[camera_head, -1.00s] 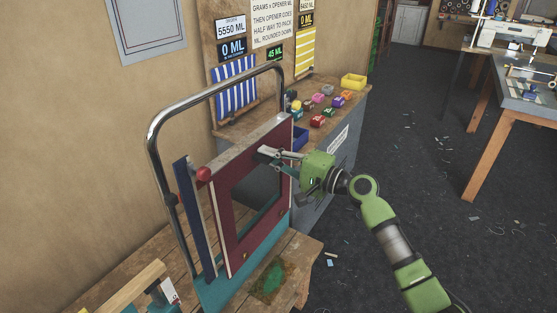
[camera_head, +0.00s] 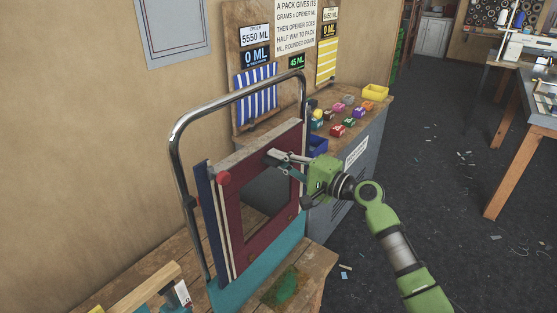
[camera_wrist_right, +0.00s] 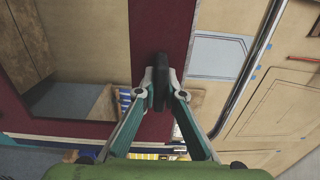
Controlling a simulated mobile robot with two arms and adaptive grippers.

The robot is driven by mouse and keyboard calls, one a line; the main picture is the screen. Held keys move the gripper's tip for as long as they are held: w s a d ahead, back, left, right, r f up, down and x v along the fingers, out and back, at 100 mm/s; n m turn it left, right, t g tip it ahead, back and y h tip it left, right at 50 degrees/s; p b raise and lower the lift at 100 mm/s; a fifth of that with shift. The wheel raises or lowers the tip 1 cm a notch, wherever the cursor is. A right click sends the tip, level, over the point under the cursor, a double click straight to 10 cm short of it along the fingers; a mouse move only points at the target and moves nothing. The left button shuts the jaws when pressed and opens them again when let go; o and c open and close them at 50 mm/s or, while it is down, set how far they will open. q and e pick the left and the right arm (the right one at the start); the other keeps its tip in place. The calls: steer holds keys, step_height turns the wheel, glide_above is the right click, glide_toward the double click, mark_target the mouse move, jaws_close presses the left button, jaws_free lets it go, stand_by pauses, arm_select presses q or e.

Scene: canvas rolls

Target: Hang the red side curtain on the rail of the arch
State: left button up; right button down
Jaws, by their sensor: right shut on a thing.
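The red side curtain shows as a dark red panel (camera_head: 234,228) with a large square opening. It stands upright inside the chrome arch (camera_head: 240,93), close beside a narrow blue panel (camera_head: 204,215). My right gripper (camera_head: 277,158) is shut at the upper right part of the curtain. In the right wrist view, the fingertips (camera_wrist_right: 160,88) close on a dark bar in front of the curtain's red strip (camera_wrist_right: 160,28). Whether the curtain touches the rail cannot be told. My left gripper is not in view.
A teal base (camera_head: 246,284) stands under the panels on a wooden bench (camera_head: 318,262). A wooden bar (camera_head: 140,290) lies at the lower left. Behind is a counter with several small coloured packs and a yellow tray (camera_head: 375,92).

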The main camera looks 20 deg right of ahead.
stand_by(0.3)
steer(key=shift+f+b, duration=1.7)
steer(key=shift+b, duration=0.05)
steer(key=c, duration=2)
jaws_free()
steer(key=shift+c, duration=0.2)
steer(key=shift+f, duration=0.1)
steer(key=shift+s, duration=0.15)
steer(key=v, duration=1.2)
